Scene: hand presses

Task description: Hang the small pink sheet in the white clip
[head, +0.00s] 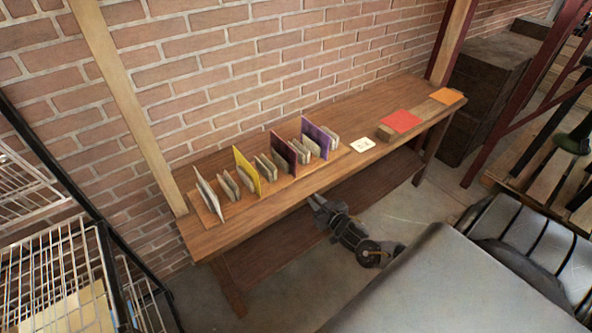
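I cannot make out a plainly pink sheet. A coral-red sheet (401,121) lies flat toward the right of the wooden bench, by a small wooden block (385,133). An orange sheet (446,96) lies near the bench's right end. A white upright panel (209,197) stands at the left end of a row of small grey-beige clip-like pieces; which piece is the white clip is unclear. My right gripper (316,203) is at the bench's front edge, apart from both sheets; its fingers are too small to judge. My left gripper is out of view.
Yellow (246,171), dark maroon (283,151) and purple (316,137) panels stand upright in the row on the wooden bench (205,240). A small white card (362,145) with dark marks lies right of the row. A brick wall is behind; a wire rack (60,270) stands left.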

